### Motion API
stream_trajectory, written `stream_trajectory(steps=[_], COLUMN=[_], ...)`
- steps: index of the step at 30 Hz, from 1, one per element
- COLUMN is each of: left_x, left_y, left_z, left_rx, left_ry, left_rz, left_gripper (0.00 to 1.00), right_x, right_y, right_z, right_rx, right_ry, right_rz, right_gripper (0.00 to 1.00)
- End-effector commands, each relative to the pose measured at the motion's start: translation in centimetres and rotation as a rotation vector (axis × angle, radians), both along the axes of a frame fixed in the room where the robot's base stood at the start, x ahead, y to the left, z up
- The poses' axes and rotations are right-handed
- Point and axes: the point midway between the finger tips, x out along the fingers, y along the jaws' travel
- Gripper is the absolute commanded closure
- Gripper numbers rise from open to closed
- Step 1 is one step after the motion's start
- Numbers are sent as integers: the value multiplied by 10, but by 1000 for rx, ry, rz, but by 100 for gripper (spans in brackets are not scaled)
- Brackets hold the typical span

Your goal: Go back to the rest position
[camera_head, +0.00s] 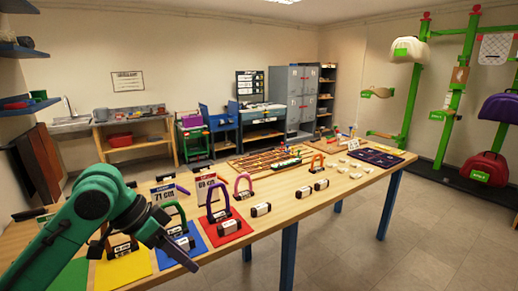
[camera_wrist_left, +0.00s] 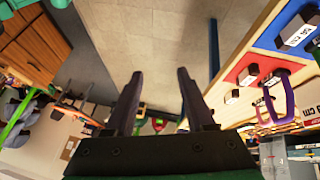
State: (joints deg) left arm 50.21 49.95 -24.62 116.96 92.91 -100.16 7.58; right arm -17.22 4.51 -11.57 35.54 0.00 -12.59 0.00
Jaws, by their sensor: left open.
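My left arm comes in from the left in the head view. Its gripper (camera_head: 180,257) hangs over the near edge of the workbench, in front of the blue mat (camera_head: 170,255). In the left wrist view the two dark fingers (camera_wrist_left: 162,85) stand apart with nothing between them, above the floor. The wooden workbench (camera_head: 262,236) is to their right in that view. My right gripper is not in view.
A red mat (camera_head: 238,233) and a yellow mat (camera_head: 122,270) lie on the bench with arched coloured gauges and labelled blocks. Grey floor (camera_head: 330,243) in front of the bench is clear.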

Motion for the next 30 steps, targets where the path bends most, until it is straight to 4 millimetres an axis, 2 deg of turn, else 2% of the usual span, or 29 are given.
stream_trajectory(steps=[5, 8, 11, 14, 17, 18, 20, 21, 23, 24, 26, 27, 29, 30], left_x=[40, 65, 88, 106, 111, 107, 94, 81, 55, 33, -3, -31, -75, -107], left_y=[5, 12, 25, 42, 68, 79, 96, 107, 121, 129, 138, 142, 145, 146], left_z=[-32, -60, -98, -149, -221, -256, -309, -343, -391, -422, -464, -490, -526, -547], left_rx=[-98, -148, -182, -197, -176, -154, -108, -71, -9, 36, 103, 149, 214, 257], left_ry=[7, 11, 14, 20, 28, 32, 37, 40, 46, 51, 62, 70, 85, 97], left_rz=[140, 242, 357, 484, 629, 687, 762, 802, 846, 867, 884, 886, 875, 858], left_gripper=[46, 46, 46, 46, 46, 46, 46, 46, 46, 46, 46, 46, 46, 46], right_x=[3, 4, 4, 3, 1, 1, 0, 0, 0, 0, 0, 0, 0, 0], right_y=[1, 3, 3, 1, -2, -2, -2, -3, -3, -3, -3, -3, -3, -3], right_z=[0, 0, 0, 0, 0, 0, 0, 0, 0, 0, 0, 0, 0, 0], right_rx=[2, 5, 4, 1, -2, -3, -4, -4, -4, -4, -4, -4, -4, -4], right_ry=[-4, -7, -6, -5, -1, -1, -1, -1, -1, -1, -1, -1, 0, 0], right_rz=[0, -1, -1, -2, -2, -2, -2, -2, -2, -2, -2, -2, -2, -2], right_gripper=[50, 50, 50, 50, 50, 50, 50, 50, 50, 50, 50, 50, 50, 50])
